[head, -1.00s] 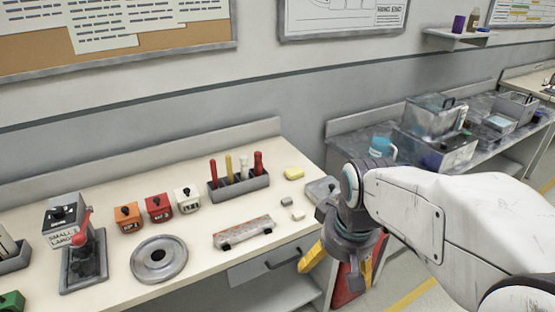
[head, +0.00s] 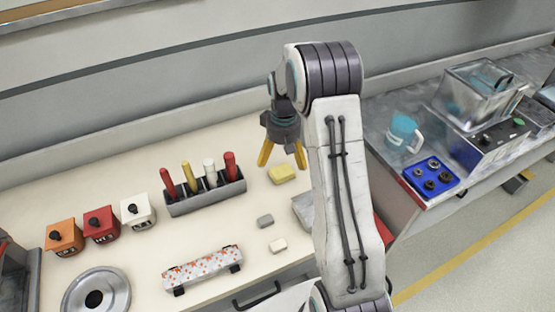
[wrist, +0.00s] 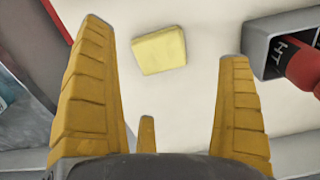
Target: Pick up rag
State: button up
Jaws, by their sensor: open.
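A small yellow pad (head: 282,173), which looks like the rag, lies flat on the cream bench top, right of the tool rack. In the wrist view the yellow pad (wrist: 159,50) shows between the tips of the two long fingers, and nothing covers it. My gripper (head: 283,162) points down just above the pad, its yellow fingers spread and empty. In the wrist view my gripper (wrist: 164,42) is open, with a third, shorter finger between the long ones. I cannot tell the exact gap to the pad.
The grey rack (head: 205,193) with red, yellow and white handles stands close left of the pad. A grey metal tray (head: 304,212) is partly behind my arm.

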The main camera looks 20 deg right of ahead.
aim_at(282, 171)
jog(key=shift+w+d+f, duration=0.1)
jog(key=shift+w+f, duration=0.25)
jog(key=shift+f, duration=0.3)
jog(key=shift+f+p, duration=0.8)
jog(key=shift+f, duration=2.35)
jog(key=c, duration=1.1)
jog(key=shift+r, duration=0.1)
jog(key=shift+c, duration=0.2)
jog(key=shift+w+r+b, duration=0.1)
jog(key=shift+r+b, duration=0.2)
jog(key=shift+r, duration=0.5)
notch_tip(282, 171, up, 2)
jog(key=shift+r+b, duration=0.25)
jog(key=shift+b, duration=0.05)
jog(key=s+d+r+b, duration=0.2)
jog(key=s+d+r, duration=0.4)
jog(key=s, duration=0.4)
jog(key=shift+d+r, duration=0.15)
jog(key=shift+r, duration=0.2)
